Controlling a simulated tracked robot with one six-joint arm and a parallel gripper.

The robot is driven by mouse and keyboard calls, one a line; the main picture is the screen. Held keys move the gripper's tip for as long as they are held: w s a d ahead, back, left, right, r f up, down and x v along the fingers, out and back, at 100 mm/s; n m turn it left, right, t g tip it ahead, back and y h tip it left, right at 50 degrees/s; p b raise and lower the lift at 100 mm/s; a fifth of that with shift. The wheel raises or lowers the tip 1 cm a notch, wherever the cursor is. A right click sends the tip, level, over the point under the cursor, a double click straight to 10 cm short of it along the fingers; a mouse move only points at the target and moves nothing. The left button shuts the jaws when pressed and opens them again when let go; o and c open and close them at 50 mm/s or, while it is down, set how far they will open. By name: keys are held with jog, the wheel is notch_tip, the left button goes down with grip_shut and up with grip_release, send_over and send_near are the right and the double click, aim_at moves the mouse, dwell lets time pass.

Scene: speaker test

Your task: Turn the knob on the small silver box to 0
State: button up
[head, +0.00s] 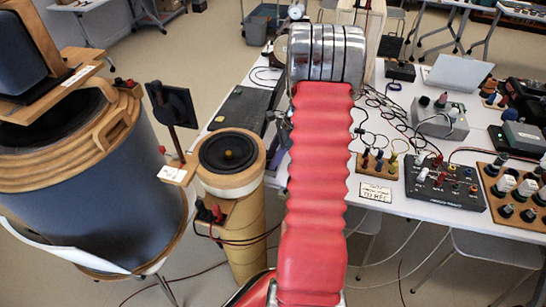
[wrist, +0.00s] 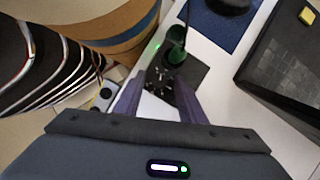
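A grey-silver box (head: 440,122) with dark knobs on top stands on the white table, right of my arm in the head view. I cannot tell for certain that it is the task's box, and its dial marks are too small to read. In the wrist view my gripper (wrist: 161,78) is open, with two purple-grey fingers apart. A dark panel (wrist: 187,88) with a dark green knob-like part (wrist: 175,48) shows beyond the fingertips. A small grey box (wrist: 103,96) with a dark round part shows left of the fingers. My gripper is hidden behind my arm in the head view.
The white table (head: 408,207) holds loose cables, a laptop (head: 458,73), a black terminal box (head: 445,188) and a wooden terminal block (head: 377,165). A black keyboard (head: 240,108) lies left of my arm. Large speaker cylinders (head: 95,185) stand at the left.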

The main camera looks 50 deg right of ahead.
jog(key=v, duration=1.3)
jog(key=shift+d+r, duration=0.2)
jog(key=shift+r, duration=0.1)
jog(key=shift+s, duration=0.1)
